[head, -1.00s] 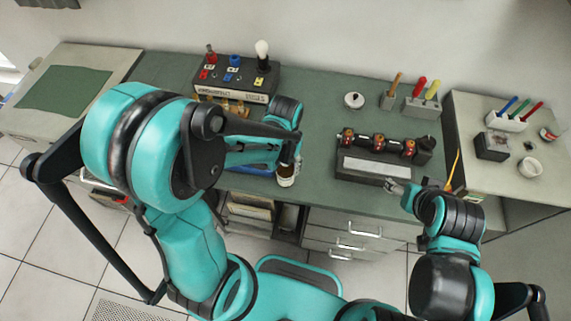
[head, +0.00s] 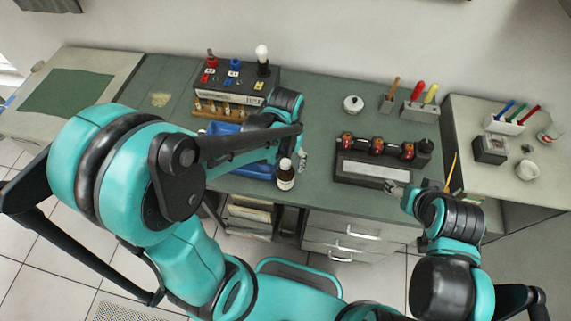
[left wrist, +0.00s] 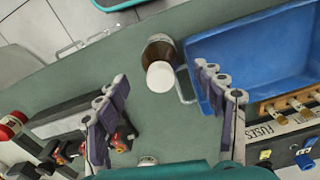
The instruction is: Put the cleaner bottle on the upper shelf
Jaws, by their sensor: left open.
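The cleaner bottle (head: 286,176), brown with a white cap and pale label, stands upright near the front edge of the green bench. It also shows in the left wrist view (left wrist: 160,62), seen from above. My left gripper (head: 302,158) is open just behind and to the right of the bottle in the head view; in the left wrist view its spread fingers (left wrist: 165,85) have the bottle beyond the gap, apparently untouched. An open shelf compartment (head: 250,212) with papers lies below the bench. My right gripper (head: 396,188) is by the black device; its jaws are too small to judge.
A blue tray (left wrist: 255,50) lies beside the bottle. A fuse box (head: 236,88) stands behind it. A black device with red-orange parts (head: 375,168) sits to the right. Drawers (head: 345,235) are under the bench. Some bench surface between tray and device is clear.

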